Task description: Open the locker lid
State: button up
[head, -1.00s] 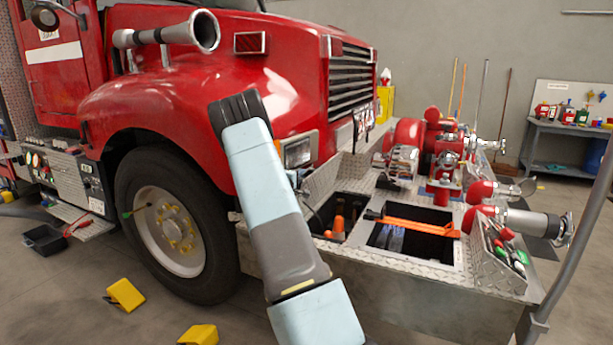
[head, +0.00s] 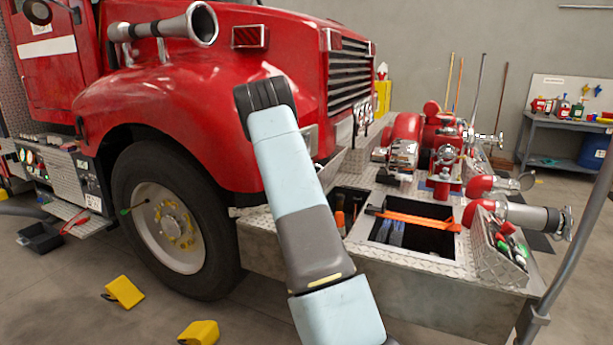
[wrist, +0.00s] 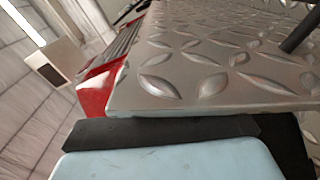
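The locker lid, a silver diamond-plate panel (head: 334,166), stands tilted up at the truck side of the front bumper. My arm hides much of it in the head view. In the wrist view the diamond plate (wrist: 205,65) fills the upper right, very close, with its near edge just beyond my gripper's dark part (wrist: 160,131). I cannot tell whether they touch. The open locker (head: 351,203) below the lid is dark inside, with orange items partly hidden by my arm. My fingertips are hidden in the head view and not clear in the wrist view.
A second open bay (head: 415,238) lies to the right, with an orange-handled tool (head: 415,219) across it. Red pump fittings (head: 446,165) stand behind. A slanted tool box (head: 497,250) sits at the right edge. The red fender (head: 165,105) is close left of my arm.

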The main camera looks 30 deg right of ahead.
jog(key=shift+s+d, duration=0.1)
jog(key=v, duration=1.3)
jog(key=shift+a, duration=0.4)
jog(key=shift+s, duration=0.15)
